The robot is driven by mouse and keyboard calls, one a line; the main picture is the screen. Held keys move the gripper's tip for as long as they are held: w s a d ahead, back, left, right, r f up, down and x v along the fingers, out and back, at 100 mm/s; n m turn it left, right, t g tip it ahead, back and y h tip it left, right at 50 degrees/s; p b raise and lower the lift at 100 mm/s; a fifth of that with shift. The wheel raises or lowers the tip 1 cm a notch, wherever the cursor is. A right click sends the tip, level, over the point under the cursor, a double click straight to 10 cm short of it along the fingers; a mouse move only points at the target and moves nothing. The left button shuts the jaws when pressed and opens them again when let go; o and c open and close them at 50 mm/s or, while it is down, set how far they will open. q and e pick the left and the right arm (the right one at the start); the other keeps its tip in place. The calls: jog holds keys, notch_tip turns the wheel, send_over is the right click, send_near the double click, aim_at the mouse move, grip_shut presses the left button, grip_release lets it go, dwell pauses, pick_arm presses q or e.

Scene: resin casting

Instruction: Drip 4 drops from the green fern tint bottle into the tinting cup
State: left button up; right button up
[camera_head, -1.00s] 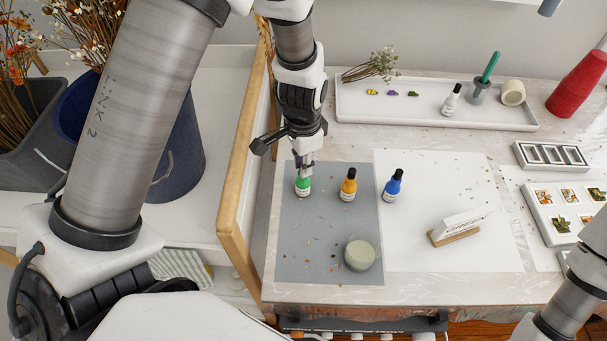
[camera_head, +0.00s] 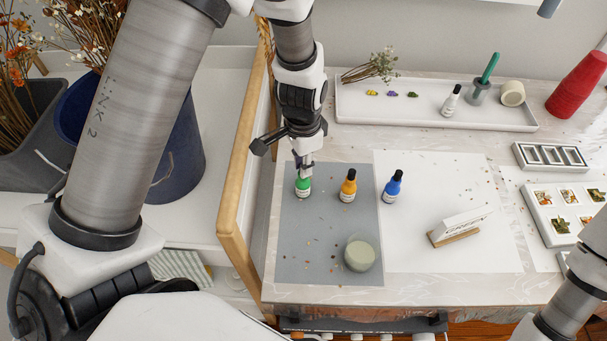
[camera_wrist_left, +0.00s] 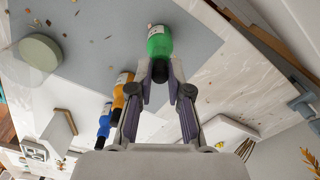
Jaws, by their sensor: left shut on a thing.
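The green tint bottle (camera_head: 303,186) stands upright on the grey mat (camera_head: 330,265) at its back left. My left gripper (camera_head: 304,165) comes down from above and is shut on the bottle's dark top. In the left wrist view the green bottle (camera_wrist_left: 159,42) sits with its cap between the two fingertips (camera_wrist_left: 160,84). The tinting cup (camera_head: 360,254), a clear cup with pale greenish contents, stands on the mat's front right; it also shows in the left wrist view (camera_wrist_left: 40,52). My right gripper is not in view; only part of that arm shows at the lower right.
An orange bottle (camera_head: 348,186) and a blue bottle (camera_head: 393,186) stand right of the green one. A card (camera_head: 460,225) in a wooden holder stands on the white sheet. A white tray (camera_head: 430,115) lies at the back. A wooden rail (camera_head: 236,190) borders the left side.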

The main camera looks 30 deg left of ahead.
pick_arm(q)
jog(key=shift+r+p, duration=0.35)
jog(key=shift+r, duration=0.2)
notch_tip(320, 180, up, 8)
jog(key=p, duration=0.7)
jog(key=shift+r, duration=0.15)
